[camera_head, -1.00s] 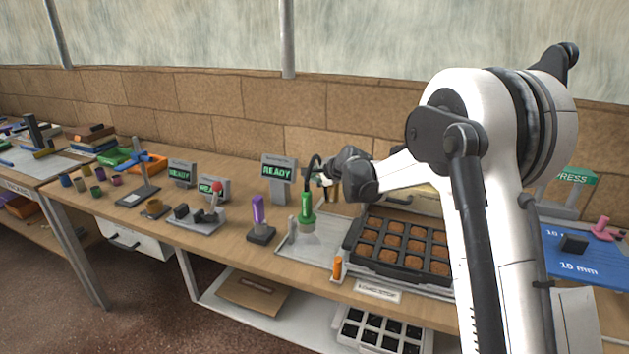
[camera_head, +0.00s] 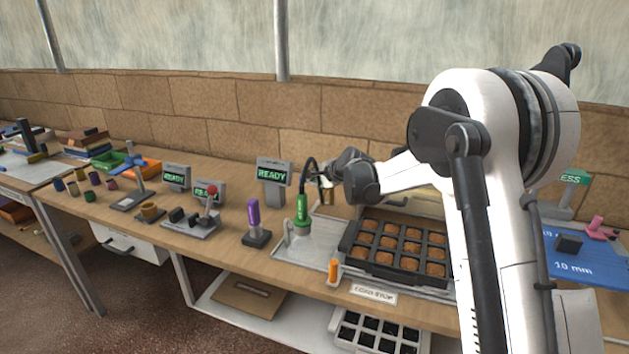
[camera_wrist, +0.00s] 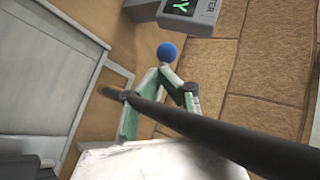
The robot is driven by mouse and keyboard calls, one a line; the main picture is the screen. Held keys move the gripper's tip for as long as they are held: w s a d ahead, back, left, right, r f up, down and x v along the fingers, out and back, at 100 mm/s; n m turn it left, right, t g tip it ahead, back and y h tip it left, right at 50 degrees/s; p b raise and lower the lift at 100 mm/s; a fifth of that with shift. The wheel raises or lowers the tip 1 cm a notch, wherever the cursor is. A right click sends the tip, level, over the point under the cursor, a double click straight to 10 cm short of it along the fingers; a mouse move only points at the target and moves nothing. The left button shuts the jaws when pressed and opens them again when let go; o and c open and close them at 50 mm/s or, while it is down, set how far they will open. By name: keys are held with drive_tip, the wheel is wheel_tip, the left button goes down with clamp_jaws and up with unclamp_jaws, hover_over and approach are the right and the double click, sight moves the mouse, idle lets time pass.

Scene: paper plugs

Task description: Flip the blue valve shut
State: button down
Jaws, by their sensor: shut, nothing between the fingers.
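In the wrist view, a round blue knob (camera_wrist: 168,51) shows just beyond my fingertips, below the grey display. It is the only blue part near my gripper, and I take it for the blue valve's handle; the valve body is not clear. My gripper (camera_wrist: 166,70) is shut and empty, its green-lined fingers meeting close to the knob. I cannot tell whether they touch it. In the head view, my gripper (camera_head: 326,181) is small and partly hidden behind a black hose, and the blue knob cannot be made out.
A dark bar crosses the wrist view in front of my fingers. In the head view, a READY display (camera_head: 274,171), a green handheld tool (camera_head: 302,208) with its hose and a tray of brown plugs (camera_head: 400,252) stand close by. A brick wall (camera_head: 230,110) runs behind the bench.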

drive_tip(key=s+a+r+p, duration=0.1)
drive_tip(key=s+a+r, duration=0.1)
drive_tip(key=s+r, duration=0.5)
drive_tip(key=s, duration=0.4)
drive_tip(key=shift+s+a+r, duration=0.15)
drive_tip(key=shift+a+r, duration=0.05)
drive_tip(key=shift+r, duration=0.15)
